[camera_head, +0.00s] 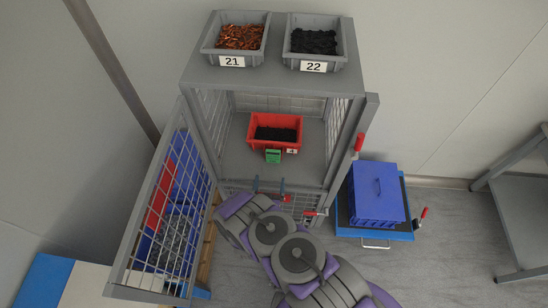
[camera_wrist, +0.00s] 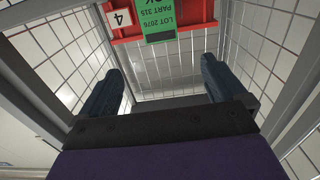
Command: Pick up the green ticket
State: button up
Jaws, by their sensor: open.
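The green ticket (camera_head: 273,156) hangs on the front of a red bin (camera_head: 262,125) inside the open cage cabinet. In the wrist view the ticket (camera_wrist: 157,22) shows printed text, partly cut off by the top edge, beside a white label with the number 4 (camera_wrist: 118,18). My gripper (camera_wrist: 157,75) is open, its two dark fingers spread wide with nothing between them. The ticket lies ahead of the fingertips, roughly centred between them and apart from them. In the head view my arm is at the cabinet front, below the bin.
The cage door (camera_head: 162,215) stands open at the left. Grey bins 21 (camera_head: 232,62) and 22 (camera_head: 313,66) sit on the cabinet top (camera_head: 270,77). A blue lidded box (camera_head: 377,195) stands at the right. Mesh walls flank the gripper closely; the shelf (camera_head: 235,160) in front of the red bin is clear.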

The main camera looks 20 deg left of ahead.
jog(key=b, duration=0.2)
send_near(273, 153)
jog(key=x, duration=0.3)
jog(key=shift+w+d+f, duration=0.1)
jog(key=shift+w+d, duration=0.1)
jog(key=shift+w, duration=0.25)
jog(key=x, duration=0.2)
jog(key=b+x, duration=0.1)
jog(key=x, duration=0.1)
jog(key=shift+w+a, duration=0.2)
jog(key=shift+a, duration=0.3)
jog(key=shift+w, duration=0.4)
jog(key=shift+r, duration=0.2)
jog(key=c, duration=1.2)
